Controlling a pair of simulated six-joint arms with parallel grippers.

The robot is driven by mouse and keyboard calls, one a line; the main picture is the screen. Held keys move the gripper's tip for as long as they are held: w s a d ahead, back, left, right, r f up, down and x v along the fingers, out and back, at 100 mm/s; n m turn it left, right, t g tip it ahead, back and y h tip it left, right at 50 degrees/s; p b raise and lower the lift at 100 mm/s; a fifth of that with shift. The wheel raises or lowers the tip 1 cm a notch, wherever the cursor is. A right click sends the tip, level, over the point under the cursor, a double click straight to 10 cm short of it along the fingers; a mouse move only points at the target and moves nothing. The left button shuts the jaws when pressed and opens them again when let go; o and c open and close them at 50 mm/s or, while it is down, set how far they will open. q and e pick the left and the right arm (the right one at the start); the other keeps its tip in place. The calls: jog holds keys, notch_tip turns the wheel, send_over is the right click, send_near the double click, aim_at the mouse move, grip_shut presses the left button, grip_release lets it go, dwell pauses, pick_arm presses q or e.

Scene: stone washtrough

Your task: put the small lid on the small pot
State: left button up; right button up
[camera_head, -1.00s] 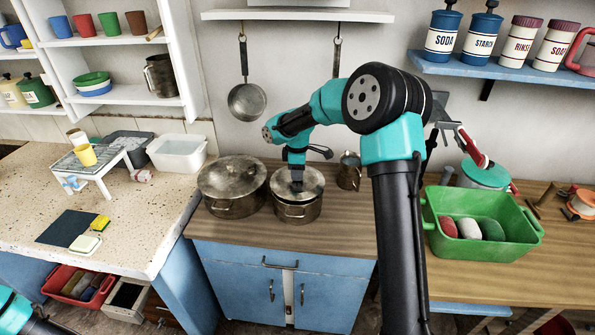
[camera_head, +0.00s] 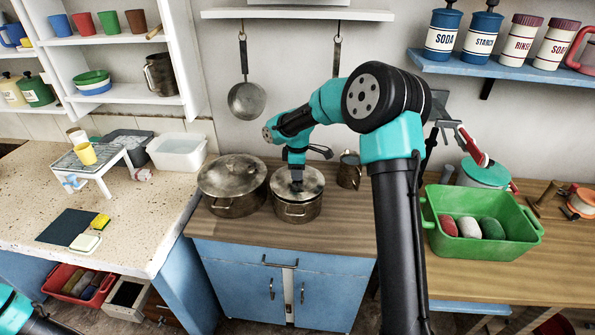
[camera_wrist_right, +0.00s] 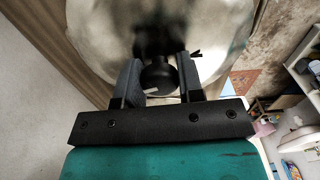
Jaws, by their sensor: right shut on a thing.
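The small pot (camera_head: 296,213) stands on the wooden counter, right of a larger lidded pot. The small lid (camera_head: 311,180) lies over the small pot's mouth and looks level and seated in the head view. My right gripper (camera_head: 297,186) points down over the lid's middle and is shut on its knob. In the right wrist view, the fingers (camera_wrist_right: 160,80) stand either side of the dark knob, with the lid's round metal top (camera_wrist_right: 215,35) beyond. The pot's rim is hidden under the lid. In the head view, only part of my left arm shows at the lower left, without its gripper.
The large lidded pot (camera_head: 232,188) stands close on the left. A metal mug (camera_head: 349,171) stands just right of the small pot. A green bin (camera_head: 481,246) with brushes or sponges is further right. The counter in front of the pots is clear.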

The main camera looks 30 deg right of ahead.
jog(key=shift+f, duration=0.7)
dwell(1.8)
jog(key=o, duration=1.1)
jog(key=shift+o, duration=0.4)
jog(key=o, duration=0.4)
jog(key=shift+r, duration=3.5)
